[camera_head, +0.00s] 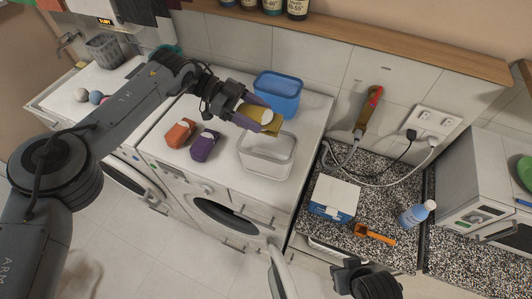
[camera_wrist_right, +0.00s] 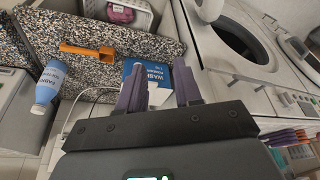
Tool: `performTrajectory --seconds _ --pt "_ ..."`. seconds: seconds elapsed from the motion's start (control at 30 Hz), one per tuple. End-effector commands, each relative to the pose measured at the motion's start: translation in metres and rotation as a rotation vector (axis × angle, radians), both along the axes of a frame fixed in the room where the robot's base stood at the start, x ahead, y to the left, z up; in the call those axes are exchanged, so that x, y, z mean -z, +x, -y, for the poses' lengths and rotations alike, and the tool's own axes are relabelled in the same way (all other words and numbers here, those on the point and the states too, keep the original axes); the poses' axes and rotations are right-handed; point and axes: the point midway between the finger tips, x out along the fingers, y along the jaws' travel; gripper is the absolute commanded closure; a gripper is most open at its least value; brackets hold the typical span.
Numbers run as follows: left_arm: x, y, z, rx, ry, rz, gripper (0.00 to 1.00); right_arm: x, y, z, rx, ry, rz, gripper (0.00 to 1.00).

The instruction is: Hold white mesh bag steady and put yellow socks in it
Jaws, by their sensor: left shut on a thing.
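The white, open-topped container that fits the white mesh bag (camera_head: 268,172) stands upright on the white machine top in the head view. It looks empty. My left gripper (camera_head: 257,116) is shut on the yellow socks (camera_head: 269,128) and holds them above the bag's back edge, in front of the blue bin. My right gripper (camera_wrist_right: 158,88) is open in the right wrist view, with nothing held between its purple fingers. In the head view, only dark parts of the right arm show at the bottom edge, well away from the bag.
Orange socks (camera_head: 180,132) and purple socks (camera_head: 205,146) lie left of the bag. A blue bin (camera_head: 278,88) stands behind it. On the speckled counter are a washing-powder box (camera_head: 334,197), an orange scoop (camera_head: 375,235) and a bottle (camera_head: 416,213). A washer door (camera_head: 279,274) stands open.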

Motion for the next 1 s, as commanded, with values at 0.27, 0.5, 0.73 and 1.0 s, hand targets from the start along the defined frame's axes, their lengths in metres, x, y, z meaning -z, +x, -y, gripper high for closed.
performTrajectory --seconds 0.27,0.5,0.73,1.0 --pt "0.0 0.0 0.0 0.0 0.0 0.0 0.65 -0.027 0.07 -0.056 0.115 0.082 0.044 0.66" --pt "0.0 0.0 0.0 0.0 0.0 0.0 0.65 -0.066 0.13 -0.104 0.245 0.106 0.094 0.66" --pt "0.0 0.0 0.0 0.0 0.0 0.0 0.65 -0.111 0.179 -0.133 0.369 0.076 0.18 0.66" --pt "0.0 0.0 0.0 0.0 0.0 0.0 0.65 -0.155 0.226 -0.145 0.435 0.006 0.302 0.66"
